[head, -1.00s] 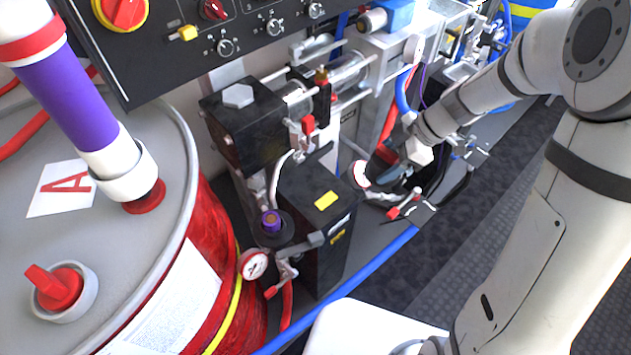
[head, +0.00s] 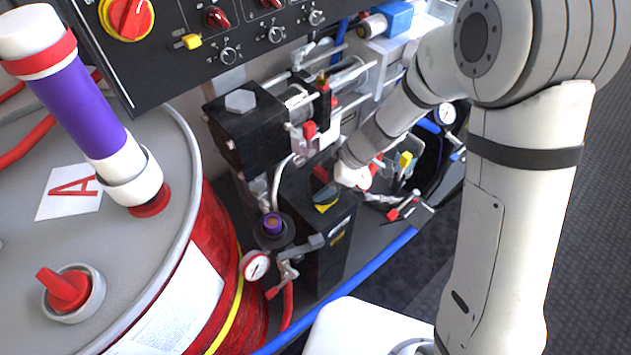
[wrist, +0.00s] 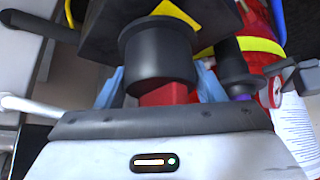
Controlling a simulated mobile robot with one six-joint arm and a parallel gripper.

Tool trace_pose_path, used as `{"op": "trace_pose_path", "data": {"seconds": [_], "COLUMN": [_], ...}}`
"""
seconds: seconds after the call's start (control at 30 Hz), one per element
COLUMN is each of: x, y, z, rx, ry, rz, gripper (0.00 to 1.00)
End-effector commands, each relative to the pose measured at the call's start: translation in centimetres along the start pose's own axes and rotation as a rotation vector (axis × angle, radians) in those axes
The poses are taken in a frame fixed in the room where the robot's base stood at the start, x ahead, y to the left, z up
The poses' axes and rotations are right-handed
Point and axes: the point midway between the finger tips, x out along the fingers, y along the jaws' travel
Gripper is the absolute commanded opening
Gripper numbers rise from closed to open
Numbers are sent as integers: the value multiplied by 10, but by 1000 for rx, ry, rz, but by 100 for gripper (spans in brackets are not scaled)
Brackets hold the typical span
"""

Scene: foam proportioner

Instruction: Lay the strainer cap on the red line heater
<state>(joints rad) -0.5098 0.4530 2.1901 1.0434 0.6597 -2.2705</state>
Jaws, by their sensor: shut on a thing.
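My gripper (wrist: 165,92) is shut on the strainer cap, a short black cylinder (wrist: 157,58) with a red part between the blue fingertips. In the head view the cap (head: 323,190) shows as a dark shape over the heater's top, partly covering its yellow label. The red line heater (head: 325,250) is the upright black box beside the red drum, with a red hose near its foot. Its dark top with a yellow label (wrist: 177,13) shows beyond the cap in the wrist view. I cannot tell whether cap and heater touch. My wrist hides the fingertips in the head view.
A black pump block (head: 245,125) with metal rods stands behind the heater. A purple-topped fitting (head: 272,224) and a pressure gauge (head: 256,266) are close on its left. The red drum (head: 225,260) fills the left. A blue hose (head: 375,255) runs along the floor in front.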

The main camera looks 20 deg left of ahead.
Motion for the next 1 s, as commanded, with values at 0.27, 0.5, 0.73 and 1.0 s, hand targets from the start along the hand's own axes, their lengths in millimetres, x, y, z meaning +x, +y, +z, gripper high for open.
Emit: {"op": "trace_pose_path", "data": {"seconds": [0.27, 0.5, 0.73, 1.0], "x": [20, 21, 22, 21], "y": [0, 0, 0, 0], "z": [4, 5, 6, 6], "rx": [1, 1, 1, 2], "ry": [0, 0, 0, 0], "rz": [1, 2, 1, 2], "gripper": [36, 36, 72, 84]}}
